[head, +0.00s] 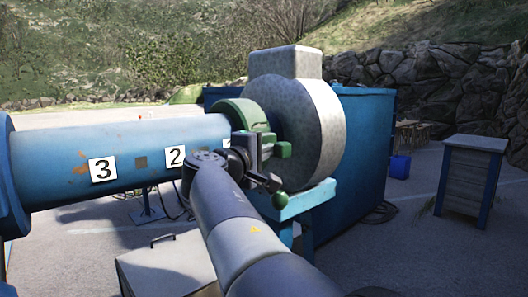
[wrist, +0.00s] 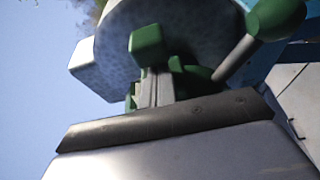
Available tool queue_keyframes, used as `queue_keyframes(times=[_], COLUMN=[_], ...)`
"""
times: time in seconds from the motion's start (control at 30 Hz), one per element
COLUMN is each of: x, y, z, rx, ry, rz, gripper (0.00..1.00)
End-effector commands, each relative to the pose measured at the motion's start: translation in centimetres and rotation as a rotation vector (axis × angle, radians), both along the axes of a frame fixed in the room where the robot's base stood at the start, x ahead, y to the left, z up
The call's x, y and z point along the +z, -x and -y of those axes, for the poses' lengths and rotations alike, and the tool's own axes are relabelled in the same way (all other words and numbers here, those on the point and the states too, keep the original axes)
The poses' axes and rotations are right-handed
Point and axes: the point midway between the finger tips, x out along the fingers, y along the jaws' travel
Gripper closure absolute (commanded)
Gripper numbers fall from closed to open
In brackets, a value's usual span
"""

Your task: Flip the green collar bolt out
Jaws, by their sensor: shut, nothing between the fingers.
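The green collar (head: 240,113) sits around the end of the blue drum, against the round grey housing. A green block (head: 281,150) sticks out from it, and a green ball knob (head: 280,200) hangs lower, in front of the blue stand. In the wrist view, the knob (wrist: 275,18) is at upper right on a pale rod slanting down-left to the collar. My gripper (wrist: 153,78) is shut and empty, its fingers pointing at the green block (wrist: 147,44). I cannot tell whether they touch it. In the head view, my arm hides part of the collar area.
The blue drum (head: 130,145) with number plates fills the left. The grey housing (head: 312,125) rests on a blue stand (head: 310,198) beside a blue container (head: 365,150). A grey cabinet (head: 472,180) stands at right. A pale box (head: 168,265) is at lower left.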

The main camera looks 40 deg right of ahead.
Motion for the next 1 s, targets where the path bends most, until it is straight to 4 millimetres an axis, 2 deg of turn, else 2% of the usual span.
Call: queue_keyframes(times=[0.17,0.43,1.0], x=[-0.1,-0.1,-0.1], y=[0.7,3.6,3.9], z=[0.1,0.3,0.2], rx=[-0.001,-0.002,-0.005], ry=[0.001,0.001,0.0], rz=[0.001,0.001,0.001], gripper=[1.0,1.0,1.0])
